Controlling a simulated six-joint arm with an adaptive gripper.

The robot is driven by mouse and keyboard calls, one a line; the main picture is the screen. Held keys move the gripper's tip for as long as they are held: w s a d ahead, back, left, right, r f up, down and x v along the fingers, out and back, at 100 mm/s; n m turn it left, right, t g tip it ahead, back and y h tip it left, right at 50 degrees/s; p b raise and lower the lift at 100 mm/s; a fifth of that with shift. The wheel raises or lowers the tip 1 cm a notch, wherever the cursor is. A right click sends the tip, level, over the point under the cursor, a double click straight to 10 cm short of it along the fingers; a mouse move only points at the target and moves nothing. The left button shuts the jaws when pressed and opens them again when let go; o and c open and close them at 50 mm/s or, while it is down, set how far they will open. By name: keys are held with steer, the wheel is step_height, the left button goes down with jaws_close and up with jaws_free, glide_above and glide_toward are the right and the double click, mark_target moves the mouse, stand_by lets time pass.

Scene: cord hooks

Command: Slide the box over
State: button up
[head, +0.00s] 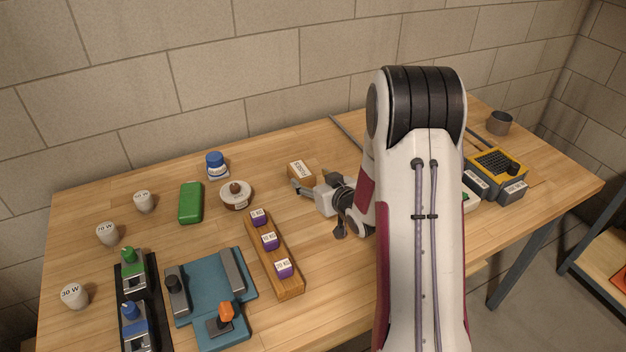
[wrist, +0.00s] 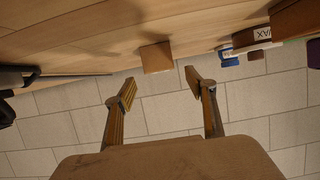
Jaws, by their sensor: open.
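A small brown cardboard box (head: 297,171) with a white label on top sits on the wooden table near the back middle. My gripper (head: 309,181) is low over the table at the box's near right side in the head view. In the wrist view, a plain tan block that looks like the same box (wrist: 155,58) lies ahead of the gap between my open fingers (wrist: 161,84). The fingers hold nothing. I cannot tell whether a finger touches the box. My arm covers part of the table to the right of the box.
A wooden rail (head: 289,286) with purple weights lies nearer. A yellow device (head: 489,161) is at right. Bare table surrounds the box's near left side.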

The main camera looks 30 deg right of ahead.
mark_target(304, 174)
steer(key=shift+w, duration=0.15)
steer(key=shift+x, duration=3.75)
steer(key=shift+f, duration=0.1)
steer(key=c, duration=1.3)
